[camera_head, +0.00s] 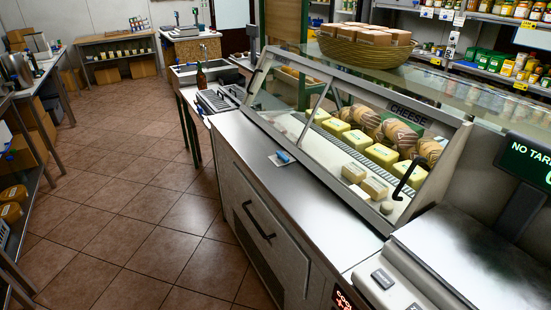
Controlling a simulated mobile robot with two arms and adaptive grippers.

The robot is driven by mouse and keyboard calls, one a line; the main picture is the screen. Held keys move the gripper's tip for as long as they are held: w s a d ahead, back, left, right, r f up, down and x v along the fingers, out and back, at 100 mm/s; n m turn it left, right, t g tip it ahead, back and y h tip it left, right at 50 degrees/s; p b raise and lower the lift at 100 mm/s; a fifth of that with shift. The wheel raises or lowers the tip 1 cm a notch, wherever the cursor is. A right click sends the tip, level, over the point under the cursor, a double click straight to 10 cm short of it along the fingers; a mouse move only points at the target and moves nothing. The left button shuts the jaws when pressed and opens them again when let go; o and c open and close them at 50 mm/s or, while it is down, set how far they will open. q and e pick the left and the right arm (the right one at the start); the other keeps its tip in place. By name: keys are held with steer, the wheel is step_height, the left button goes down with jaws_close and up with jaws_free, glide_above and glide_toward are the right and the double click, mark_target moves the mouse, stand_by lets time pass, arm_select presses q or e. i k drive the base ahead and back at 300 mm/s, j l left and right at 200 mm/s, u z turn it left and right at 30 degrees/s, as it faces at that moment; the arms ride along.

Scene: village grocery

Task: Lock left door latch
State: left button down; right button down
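Neither of my grippers is in view. No part that I can surely tell as the left door latch shows. The glass cheese case (335,100) on the counter has a black curved handle (255,72) at its left end and another black curved handle (408,172) at its right end. The grey front panel (272,250) of the counter has a black bar handle (256,222) and looks shut. A small blue piece on a pale plate (281,158) is on the steel top before the case; I cannot tell what it is.
The steel counter top (300,195) is mostly clear. A scale (430,270) stands at the lower right. A wicker basket (365,50) sits on the case. A brown bottle (201,77) stands farther back. The tiled floor (130,190) is open between the counter and the left shelves.

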mark_target(280, 154)
steer(key=i+j, duration=0.15)
steer(key=j, duration=0.25)
steer(key=i+j+z, duration=0.1)
steer(key=j, duration=0.3)
steer(key=i+j, duration=0.2)
steer(key=j, duration=0.2)
steer(key=i+j+z, duration=0.1)
steer(key=j, duration=0.3)
steer(key=i+j, duration=0.15)
steer(key=j, duration=0.25)
steer(key=i+j+z, duration=0.1)
steer(key=j, duration=0.35)
steer(key=i+j, duration=0.15)
steer(key=j, duration=0.25)
